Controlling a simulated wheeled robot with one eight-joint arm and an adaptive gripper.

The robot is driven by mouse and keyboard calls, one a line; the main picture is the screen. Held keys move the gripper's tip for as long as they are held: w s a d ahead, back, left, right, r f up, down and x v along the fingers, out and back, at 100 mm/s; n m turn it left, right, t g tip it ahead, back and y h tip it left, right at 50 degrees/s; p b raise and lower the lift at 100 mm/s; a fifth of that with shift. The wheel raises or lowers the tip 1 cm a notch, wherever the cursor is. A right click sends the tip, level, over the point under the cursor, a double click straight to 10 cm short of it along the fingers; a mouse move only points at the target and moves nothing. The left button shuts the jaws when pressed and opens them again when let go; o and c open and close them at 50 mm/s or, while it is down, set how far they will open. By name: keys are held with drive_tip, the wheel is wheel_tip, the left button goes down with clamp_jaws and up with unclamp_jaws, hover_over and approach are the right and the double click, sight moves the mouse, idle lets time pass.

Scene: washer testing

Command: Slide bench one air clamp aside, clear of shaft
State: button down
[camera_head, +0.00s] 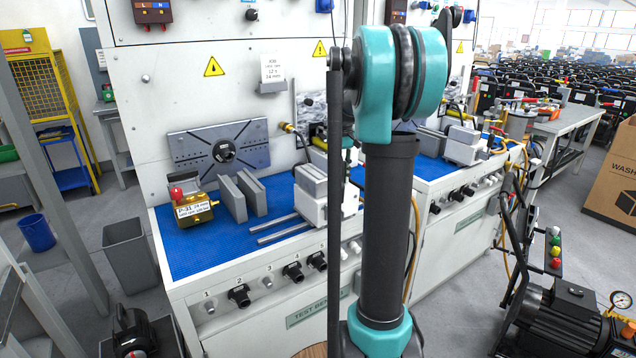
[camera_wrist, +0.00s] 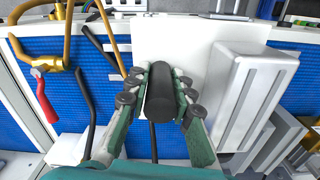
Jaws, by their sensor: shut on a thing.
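The air clamp (camera_head: 314,198) of bench one is a white and grey block at the right end of the blue mat, partly hidden by my arm. In the wrist view its grey block (camera_wrist: 240,100) and white plate (camera_wrist: 180,42) show. My gripper (camera_wrist: 158,88) is shut around a black cylinder (camera_wrist: 160,92), which looks like a handle in front of the white plate. The slotted plate with a dark round hub (camera_head: 224,150) is on the panel to the left, apart from the clamp. I cannot make out the shaft clearly.
Two grey rails (camera_head: 278,230) run left from the clamp over the blue mat (camera_head: 200,254). Two grey upright blocks (camera_head: 240,197) and a brass valve fitting (camera_head: 196,208) stand on the left of the mat. In the wrist view, a brass valve with a red lever (camera_wrist: 44,96) and hoses is at left.

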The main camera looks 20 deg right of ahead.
drive_tip(key=w+d, duration=0.2)
drive_tip(key=d, duration=0.5)
drive_tip(key=shift+w+d, duration=0.25)
drive_tip(key=shift+d, duration=0.05)
drive_tip(key=c, duration=1.3)
unclamp_jaws()
drive_tip(key=shift+d, duration=0.15)
wheel_tip(320, 180, up, 12)
